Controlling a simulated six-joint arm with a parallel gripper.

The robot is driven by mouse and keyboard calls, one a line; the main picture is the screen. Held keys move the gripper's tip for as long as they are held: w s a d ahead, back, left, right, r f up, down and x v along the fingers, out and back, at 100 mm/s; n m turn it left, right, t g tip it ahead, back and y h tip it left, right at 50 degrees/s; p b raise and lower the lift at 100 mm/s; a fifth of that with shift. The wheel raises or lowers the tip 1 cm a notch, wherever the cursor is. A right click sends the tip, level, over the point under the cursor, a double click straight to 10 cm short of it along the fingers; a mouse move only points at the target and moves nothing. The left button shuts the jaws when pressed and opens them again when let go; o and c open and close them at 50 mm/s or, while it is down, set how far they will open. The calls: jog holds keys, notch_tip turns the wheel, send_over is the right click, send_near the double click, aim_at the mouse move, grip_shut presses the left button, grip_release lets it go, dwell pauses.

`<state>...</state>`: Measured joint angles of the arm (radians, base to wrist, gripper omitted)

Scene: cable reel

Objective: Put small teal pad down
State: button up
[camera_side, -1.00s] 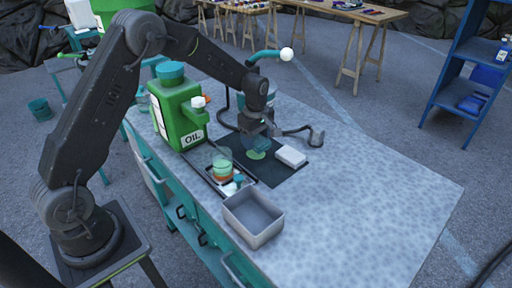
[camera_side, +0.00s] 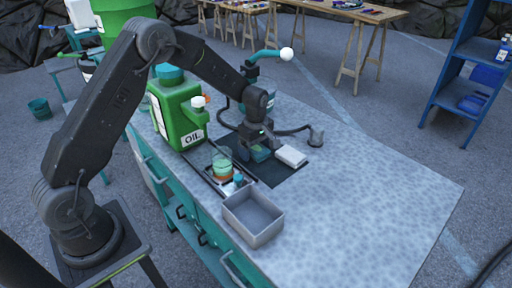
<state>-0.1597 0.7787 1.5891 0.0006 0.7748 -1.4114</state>
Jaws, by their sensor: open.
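My gripper (camera_side: 259,147) points down over the dark mat (camera_side: 285,173) on the bench, and its jaws are open. A small teal pad (camera_side: 262,155) shows low between and just below the fingers, at the mat. The fingers partly hide it, and I cannot tell whether they touch it.
A white block (camera_side: 291,156) lies close to the right of my gripper. A green oil can (camera_side: 178,112) stands to the left. A glass with green and orange contents (camera_side: 222,164) and an open grey bin (camera_side: 253,216) are in front. The bench's right side is clear.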

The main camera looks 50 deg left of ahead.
aim_at(256, 148)
jog(key=s+d+r+m+t, duration=0.1)
jog(key=s+r+m, duration=0.15)
jog(key=r, duration=0.75)
jog(key=s+d+r+m, duration=0.2)
jog(key=s+r, duration=0.1)
jog(key=r, duration=0.7)
jog(key=s+d+r+m+t, duration=0.2)
jog(key=s+m, duration=0.4)
jog(key=s, duration=0.5)
jog(key=s+d+r+m+t, duration=0.2)
jog(key=s+m, duration=0.5)
jog(key=s, duration=0.5)
jog(key=shift+d+r+t, duration=0.25)
jog(key=shift+d+t, duration=0.05)
jog(key=shift+d, duration=0.15)
